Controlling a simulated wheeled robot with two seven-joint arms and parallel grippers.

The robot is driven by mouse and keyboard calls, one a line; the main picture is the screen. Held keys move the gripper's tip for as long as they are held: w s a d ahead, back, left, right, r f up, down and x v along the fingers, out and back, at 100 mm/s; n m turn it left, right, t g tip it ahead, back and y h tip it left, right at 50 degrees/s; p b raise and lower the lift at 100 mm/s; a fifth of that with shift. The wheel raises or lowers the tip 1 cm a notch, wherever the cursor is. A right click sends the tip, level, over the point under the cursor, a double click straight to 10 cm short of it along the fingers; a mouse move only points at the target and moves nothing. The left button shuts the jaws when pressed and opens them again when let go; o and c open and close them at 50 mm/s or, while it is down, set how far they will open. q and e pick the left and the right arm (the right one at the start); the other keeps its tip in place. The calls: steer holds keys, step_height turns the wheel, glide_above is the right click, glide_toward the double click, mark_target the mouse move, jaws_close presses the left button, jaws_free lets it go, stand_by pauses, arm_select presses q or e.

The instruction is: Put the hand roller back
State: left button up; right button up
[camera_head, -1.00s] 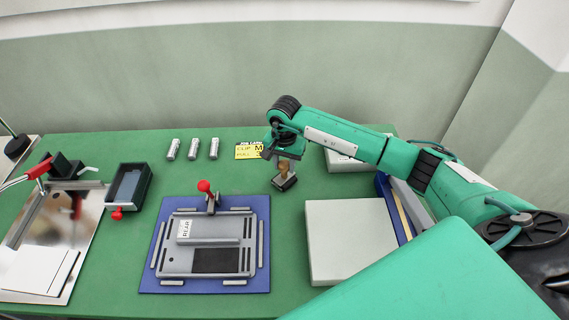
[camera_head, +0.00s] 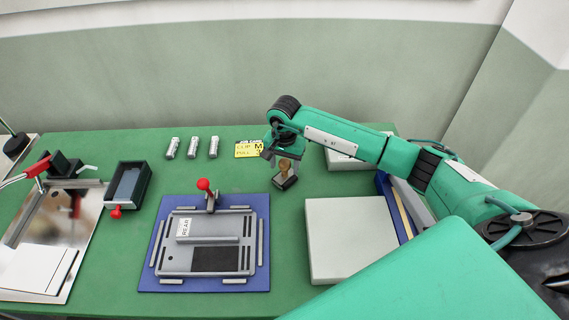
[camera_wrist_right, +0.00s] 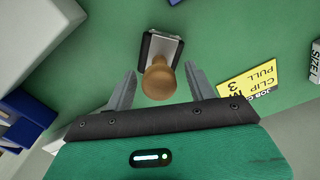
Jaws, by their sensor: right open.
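The hand roller (camera_head: 285,174) has a round wooden handle and a dark frame with a pale grey part. It stands on the green table below my right gripper (camera_head: 281,155), right of the yellow card. In the right wrist view the wooden knob (camera_wrist_right: 160,80) shows between the two fingers of my open right gripper (camera_wrist_right: 160,78), with clear gaps on both sides. The dark frame (camera_wrist_right: 162,47) lies just beyond the fingertips. I cannot tell whether the frame is the roller's own or a stand. My left gripper is not in view.
A blue board with a grey fixture and red knob (camera_head: 204,185) is left of the roller. A pale grey slab (camera_head: 350,240) is at right. A yellow card (camera_head: 248,150) and several small metal cylinders (camera_head: 193,148) lie behind. A dark tray (camera_head: 128,187) is further left.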

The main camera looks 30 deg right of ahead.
steer(key=shift+r+p, duration=0.4)
steer(key=shift+r, duration=0.15)
step_height(320, 180, up, 12)
steer(key=b, duration=0.4)
steer(key=shift+b, duration=0.4)
